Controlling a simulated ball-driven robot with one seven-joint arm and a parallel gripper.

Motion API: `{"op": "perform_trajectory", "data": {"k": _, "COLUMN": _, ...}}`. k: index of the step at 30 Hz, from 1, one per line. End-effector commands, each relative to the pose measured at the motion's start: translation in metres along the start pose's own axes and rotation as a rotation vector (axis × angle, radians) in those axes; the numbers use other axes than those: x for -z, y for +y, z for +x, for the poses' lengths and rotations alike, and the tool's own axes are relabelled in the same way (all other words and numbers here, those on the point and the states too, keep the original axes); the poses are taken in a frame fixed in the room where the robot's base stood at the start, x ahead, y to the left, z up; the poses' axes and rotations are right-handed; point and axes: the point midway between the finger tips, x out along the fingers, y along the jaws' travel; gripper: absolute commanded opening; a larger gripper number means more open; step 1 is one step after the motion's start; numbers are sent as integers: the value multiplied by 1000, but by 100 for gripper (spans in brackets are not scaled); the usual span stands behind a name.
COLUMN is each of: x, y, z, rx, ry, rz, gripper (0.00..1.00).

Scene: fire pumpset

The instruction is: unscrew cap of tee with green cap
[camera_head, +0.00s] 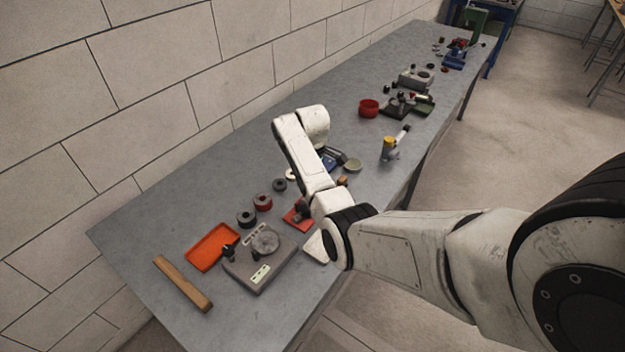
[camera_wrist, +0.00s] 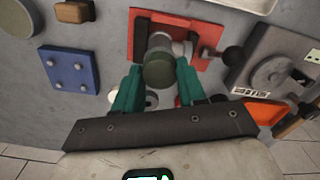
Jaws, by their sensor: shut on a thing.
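In the wrist view, the dark green cap (camera_wrist: 158,71) of the tee sits between the two green fingers of my gripper (camera_wrist: 157,82), which is shut on it. The pale grey body of the tee (camera_wrist: 160,42) shows just beyond the cap, within a red fixture (camera_wrist: 143,22). The rest of the tee is partly hidden by the cap.
A blue plate with studs (camera_wrist: 70,68) lies left of the fixture in the wrist view. In the head view, a grey scale-like device (camera_head: 282,269), an orange tray (camera_head: 207,256) and a wooden bar (camera_head: 181,284) lie nearby. A red cup (camera_head: 369,108) stands farther along the bench (camera_head: 325,110).

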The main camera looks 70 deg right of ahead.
Motion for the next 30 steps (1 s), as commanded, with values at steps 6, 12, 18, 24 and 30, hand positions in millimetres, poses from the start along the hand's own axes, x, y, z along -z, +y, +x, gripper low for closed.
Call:
{"op": "perform_trajectory", "data": {"k": 6, "x": 0, "y": 0, "z": -4, "rx": -1, "ry": 1, "rz": -2, "gripper": 4}}
{"op": "perform_trajectory", "data": {"k": 12, "x": 0, "y": 0, "z": -13, "rx": -1, "ry": 1, "rz": -1, "gripper": 4}}
{"op": "perform_trajectory", "data": {"k": 18, "x": 0, "y": 0, "z": -22, "rx": -1, "ry": 1, "rz": 0, "gripper": 4}}
{"op": "perform_trajectory", "data": {"k": 24, "x": 0, "y": 0, "z": -32, "rx": -2, "ry": 1, "rz": 0, "gripper": 4}}
{"op": "perform_trajectory", "data": {"k": 30, "x": 0, "y": 0, "z": -40, "rx": -1, "ry": 1, "rz": 1, "gripper": 4}}
